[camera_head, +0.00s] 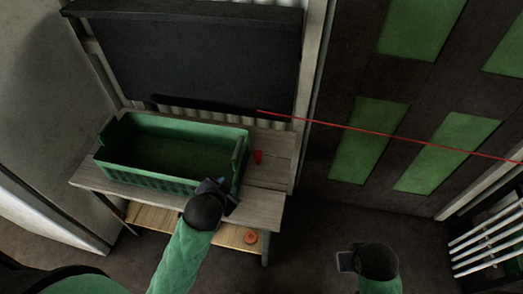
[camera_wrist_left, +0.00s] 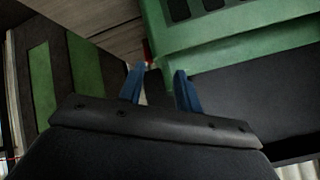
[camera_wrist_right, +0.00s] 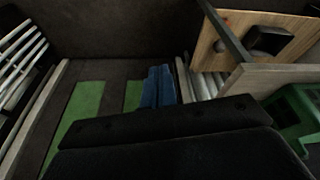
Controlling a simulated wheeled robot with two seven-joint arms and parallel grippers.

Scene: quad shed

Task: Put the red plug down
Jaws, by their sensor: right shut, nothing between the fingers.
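The red plug (camera_head: 258,157) is a small red piece on the wooden bench top (camera_head: 262,205), just right of the green crate (camera_head: 170,183). In the left wrist view only a sliver of the red plug (camera_wrist_left: 148,52) shows, just beyond the fingertips. My left gripper (camera_head: 226,192) is over the bench at the crate's front right corner. Its blue fingers (camera_wrist_left: 160,78) are apart with nothing between them. In the head view it is apart from the plug. My right gripper (camera_head: 345,261) is off to the right of the bench; its fingers (camera_wrist_right: 159,82) are together and empty.
A thin red line (camera_head: 390,135) runs from above the bench to the right edge. An orange round thing (camera_head: 251,237) lies on the lower shelf (camera_head: 227,233). A dark board (camera_head: 200,60) stands behind the crate. A white rack (camera_head: 485,240) stands at the right.

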